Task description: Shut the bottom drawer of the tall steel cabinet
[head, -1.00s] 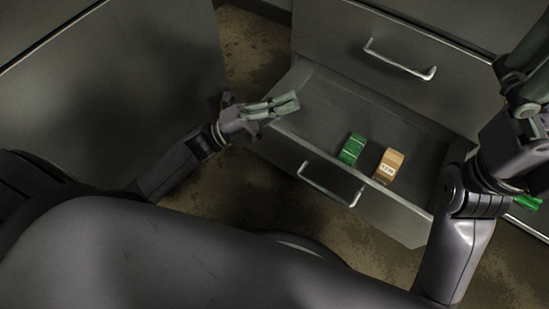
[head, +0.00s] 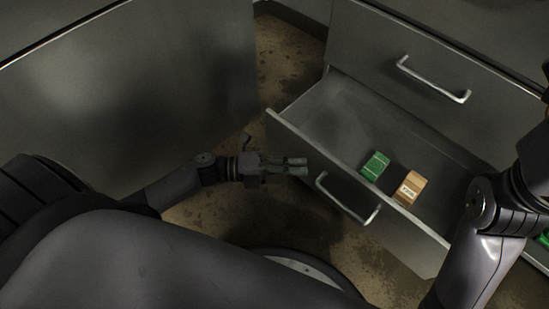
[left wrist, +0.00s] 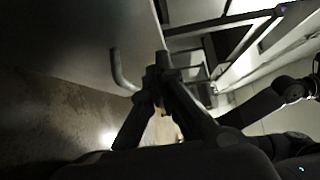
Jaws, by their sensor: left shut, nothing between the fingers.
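The bottom drawer (head: 400,236) of the grey steel cabinet (head: 385,40) stands pulled out, with its bar handle (head: 347,203) on the front. Inside lie a green box (head: 375,166) and a tan box with a white label (head: 410,187). My left gripper (head: 304,166) is shut and empty, just left of the handle and close to the drawer front; I cannot tell whether it touches. In the left wrist view the closed fingers (left wrist: 160,68) are beside the handle (left wrist: 120,72). My right gripper is out of view.
A closed upper drawer with its own handle (head: 432,80) is above. A large grey panel (head: 130,95) stands at the left. Bare stained floor (head: 285,70) lies between it and the cabinet. My right arm covers the drawer's right end; a green thing (head: 543,239) shows beyond it.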

